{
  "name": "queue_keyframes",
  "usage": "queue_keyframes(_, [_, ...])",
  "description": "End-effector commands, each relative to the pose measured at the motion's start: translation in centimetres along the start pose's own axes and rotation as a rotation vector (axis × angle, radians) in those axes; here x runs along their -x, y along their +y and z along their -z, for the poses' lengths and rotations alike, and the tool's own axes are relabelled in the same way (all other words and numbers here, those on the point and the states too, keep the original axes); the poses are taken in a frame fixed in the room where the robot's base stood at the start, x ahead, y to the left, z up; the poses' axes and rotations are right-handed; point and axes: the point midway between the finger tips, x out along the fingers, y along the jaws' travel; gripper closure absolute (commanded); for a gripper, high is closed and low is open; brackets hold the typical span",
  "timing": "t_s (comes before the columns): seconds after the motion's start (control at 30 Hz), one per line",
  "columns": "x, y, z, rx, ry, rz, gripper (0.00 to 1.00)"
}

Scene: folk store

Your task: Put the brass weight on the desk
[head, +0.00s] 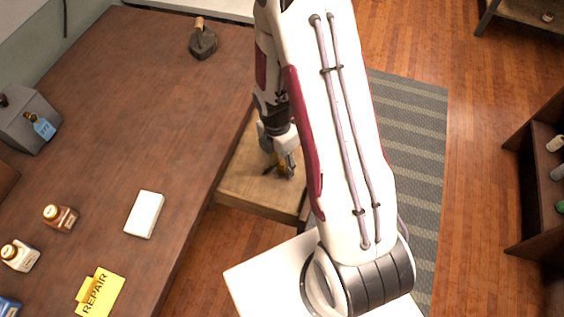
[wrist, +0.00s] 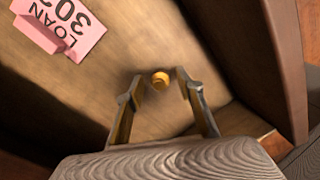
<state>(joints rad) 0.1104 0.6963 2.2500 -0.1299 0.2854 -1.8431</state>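The brass weight (wrist: 161,79) is a small, round, golden piece in the wrist view, on the wooden floor of an open drawer (wrist: 185,40). My gripper (wrist: 157,82) is open, with its fingertips either side of the weight and a gap showing on each side. In the head view my gripper (head: 282,170) points down into the drawer (head: 240,185), and I cannot make out the weight clearly there. The brown desk (head: 120,110) is to the left of the drawer, with its top above it.
A pink LOAN tag (wrist: 65,28) lies in the drawer. On the desk are a white block (head: 144,214), a yellow REPAIR sign (head: 100,292), small bottles (head: 60,217), a grey box (head: 27,122) and a dark tool (head: 203,42). The desk's middle is clear.

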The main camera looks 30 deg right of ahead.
Motion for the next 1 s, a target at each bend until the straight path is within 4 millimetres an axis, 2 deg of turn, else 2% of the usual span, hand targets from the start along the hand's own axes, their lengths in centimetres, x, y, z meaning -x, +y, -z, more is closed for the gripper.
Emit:
queue_keyframes(0.47, [0.6,0.0,0.0,0.000,-0.001,-0.001,0.63])
queue_keyframes(1.0, [5.0,-0.6,-0.1,-0.001,-0.002,-0.002,0.63])
